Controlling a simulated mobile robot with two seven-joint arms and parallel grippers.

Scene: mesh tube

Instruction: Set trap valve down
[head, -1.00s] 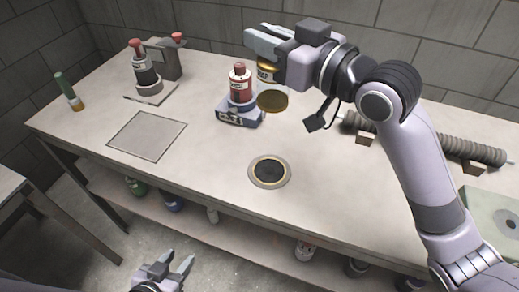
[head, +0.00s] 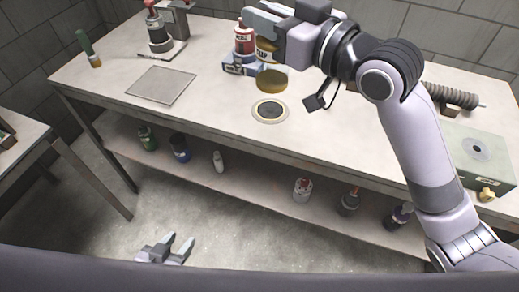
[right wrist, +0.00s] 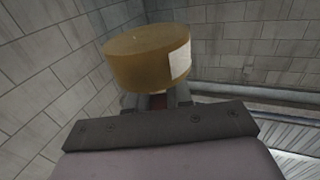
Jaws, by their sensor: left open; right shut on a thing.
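The trap valve (head: 271,80) appears to be the brass-coloured piece with a broad round end and a pale label. My right gripper (head: 262,22) is shut on it and hides part of its upper body. In the right wrist view its brass end (right wrist: 147,58) shows beyond the fingers, with a white label on its side. In the head view it appears just above and behind a round pad (head: 270,111) with a dark centre; its exact height over the table is hard to tell. My left gripper (head: 165,250) is open and empty, low in front of the bench.
A grey square plate (head: 161,85) lies further left. A ribbed tube (head: 452,96) and a green box (head: 479,155) are at right. Bench surface around the pad is clear.

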